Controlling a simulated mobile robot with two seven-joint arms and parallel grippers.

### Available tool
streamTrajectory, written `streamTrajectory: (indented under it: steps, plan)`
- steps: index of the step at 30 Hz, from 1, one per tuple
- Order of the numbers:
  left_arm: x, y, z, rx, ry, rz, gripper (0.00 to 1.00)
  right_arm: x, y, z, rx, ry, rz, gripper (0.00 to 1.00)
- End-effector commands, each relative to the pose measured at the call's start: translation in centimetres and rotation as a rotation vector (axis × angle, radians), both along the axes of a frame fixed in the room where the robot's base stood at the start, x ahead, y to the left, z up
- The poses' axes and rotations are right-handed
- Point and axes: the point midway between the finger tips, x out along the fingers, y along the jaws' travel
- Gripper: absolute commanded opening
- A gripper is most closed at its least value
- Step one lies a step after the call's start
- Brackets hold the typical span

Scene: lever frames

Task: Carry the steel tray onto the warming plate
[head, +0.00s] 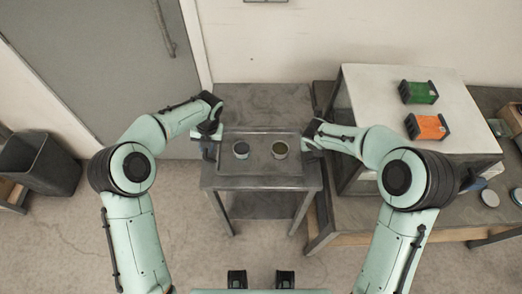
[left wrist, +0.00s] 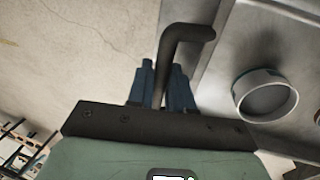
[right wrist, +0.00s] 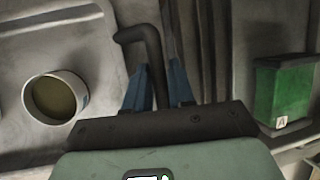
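The steel tray (head: 261,168) is a flat grey rectangle at the middle of the head view, over a small grey stand; I cannot tell whether it touches the top. Two round cups stand on it, a left one (head: 241,150) and a right one (head: 280,150). My left gripper (head: 212,146) is at the tray's left end, its blue fingers (left wrist: 163,85) on both sides of a dark bent handle (left wrist: 190,33). My right gripper (head: 308,144) is at the right end, its fingers (right wrist: 160,85) closed about the other handle (right wrist: 150,42). I cannot make out the warming plate for certain.
A grey surface (head: 262,100) lies behind the tray against the wall. At right, a pale-topped table (head: 390,90) bears a green box (head: 418,92) and an orange box (head: 427,127). A dark bin (head: 45,165) stands at far left. Floor is open in front of the stand.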

Motion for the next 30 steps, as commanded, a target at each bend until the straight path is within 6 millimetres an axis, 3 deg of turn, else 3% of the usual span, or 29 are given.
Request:
streamTrajectory:
  steps: [1, 2, 17, 30]
  plan:
    - [0.0, 0.0, 0.0, 0.001, 0.0, 0.0, 0.01, 0.0, 0.0, 0.0, 0.0, 0.0, 0.0, 0.06]
    - [0.0, 0.0, 0.0, 0.001, 0.0, 0.0, 0.0, 0.0, 0.0, 0.0, 0.0, 0.0, 0.0, 0.0]
    - [0.4, 0.0, 1.0, 0.001, -0.007, 0.001, 0.0, 0.3, 0.0, 0.9, 0.0, -0.006, 0.0, 0.0]
    - [3.6, 0.0, 7.8, 0.001, -0.058, 0.001, 0.0, 3.6, 0.0, 7.8, -0.001, -0.057, -0.001, 0.0]
